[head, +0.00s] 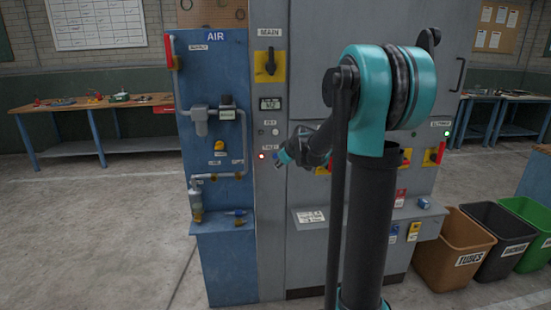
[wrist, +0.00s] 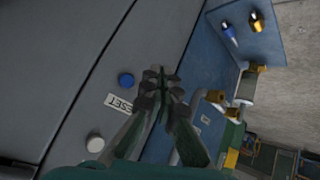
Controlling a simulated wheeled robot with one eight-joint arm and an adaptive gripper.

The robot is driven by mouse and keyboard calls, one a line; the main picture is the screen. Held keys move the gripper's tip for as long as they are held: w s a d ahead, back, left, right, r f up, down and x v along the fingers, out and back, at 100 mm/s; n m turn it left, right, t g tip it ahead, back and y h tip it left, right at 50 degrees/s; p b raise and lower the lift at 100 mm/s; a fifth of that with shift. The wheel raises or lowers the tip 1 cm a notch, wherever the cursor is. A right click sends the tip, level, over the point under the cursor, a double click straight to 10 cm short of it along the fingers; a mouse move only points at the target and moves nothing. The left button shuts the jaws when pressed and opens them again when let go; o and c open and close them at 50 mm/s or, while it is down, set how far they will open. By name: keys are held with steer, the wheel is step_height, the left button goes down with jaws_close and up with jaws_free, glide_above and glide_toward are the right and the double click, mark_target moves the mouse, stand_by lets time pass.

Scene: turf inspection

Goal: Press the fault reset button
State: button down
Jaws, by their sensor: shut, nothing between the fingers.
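A round blue button (wrist: 126,80) sits on the grey cabinet face in the wrist view, beside a white label (wrist: 120,104) reading RESET. My gripper (wrist: 161,76) is shut and empty. In the wrist view its fingertips show just right of the blue button, with a gap in the picture; depth is unclear. In the head view my gripper (head: 283,157) is at the cabinet's narrow left column, right of a lit red lamp (head: 262,156). The blue button is not clearly seen there, as the gripper covers that area.
A white round button (head: 275,131) is above, also in the wrist view (wrist: 95,142). A blue air panel (head: 215,120) with pipes stands left of the column. A yellow-backed main switch (head: 270,66) is higher. Bins (head: 453,250) stand at the right. The left floor is clear.

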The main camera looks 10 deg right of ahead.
mark_target(277, 158)
steer(key=shift+w, duration=2.8)
steer(key=shift+w, duration=0.1)
steer(key=shift+w, duration=0.3)
steer(key=shift+w, duration=0.45)
steer(key=shift+s, duration=0.85)
steer(key=s, duration=0.5)
stand_by(0.4)
